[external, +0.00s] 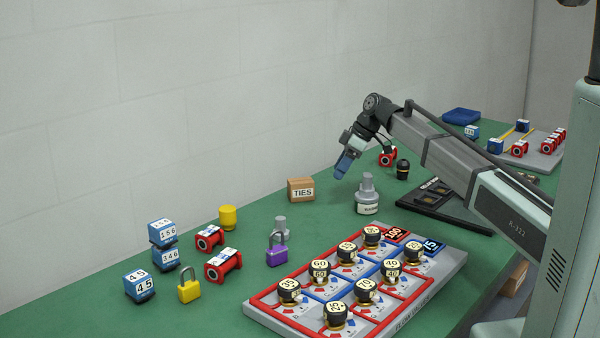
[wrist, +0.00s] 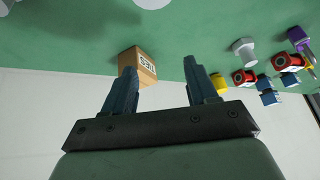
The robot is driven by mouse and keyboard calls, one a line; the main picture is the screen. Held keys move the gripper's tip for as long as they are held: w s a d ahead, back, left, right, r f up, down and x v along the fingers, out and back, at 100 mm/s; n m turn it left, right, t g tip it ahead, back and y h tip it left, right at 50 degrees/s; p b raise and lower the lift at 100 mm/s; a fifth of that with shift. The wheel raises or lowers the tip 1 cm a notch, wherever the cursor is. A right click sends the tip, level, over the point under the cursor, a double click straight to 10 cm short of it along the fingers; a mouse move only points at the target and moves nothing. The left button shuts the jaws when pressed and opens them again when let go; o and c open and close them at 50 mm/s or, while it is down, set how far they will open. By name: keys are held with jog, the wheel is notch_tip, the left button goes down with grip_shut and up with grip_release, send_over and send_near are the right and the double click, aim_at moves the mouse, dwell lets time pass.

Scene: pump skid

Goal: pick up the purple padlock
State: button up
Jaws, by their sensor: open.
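The purple padlock (external: 277,256) stands on the green table in the external view, left of the gauge board and in front of a small grey fitting. In the wrist view the purple padlock (wrist: 297,36) shows at the upper right edge. My gripper (external: 341,172) hangs above the table near the back, well to the right of the padlock and apart from it. In the wrist view my gripper (wrist: 158,83) has its two blue fingers spread, with nothing held between them. The brown TIES box (wrist: 137,66) appears beyond the left finger.
A yellow padlock (external: 189,287), red blocks (external: 223,264) and blue numbered blocks (external: 139,285) stand left of the purple padlock. The grey gauge board (external: 450,262) with several black knobs lies to its right. The wall runs behind.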

jog(key=s+a+r+n+g+h, duration=0.1)
jog(key=s+a+n, duration=0.1)
jog(key=s+a, duration=0.45)
jog(key=s+a+r+n+h, duration=0.1)
jog(key=s+a+n+h, duration=0.15)
jog(key=s+a, duration=0.45)
jog(key=n+h, duration=0.2)
jog(key=n, duration=0.2)
send_near(277, 247)
jog(key=shift+t, duration=0.3)
jog(key=f, duration=1)
jog(key=shift+s+a+f, duration=0.15)
jog(key=shift+s+f, duration=0.05)
jog(key=shift+f, duration=0.1)
grip_shut()
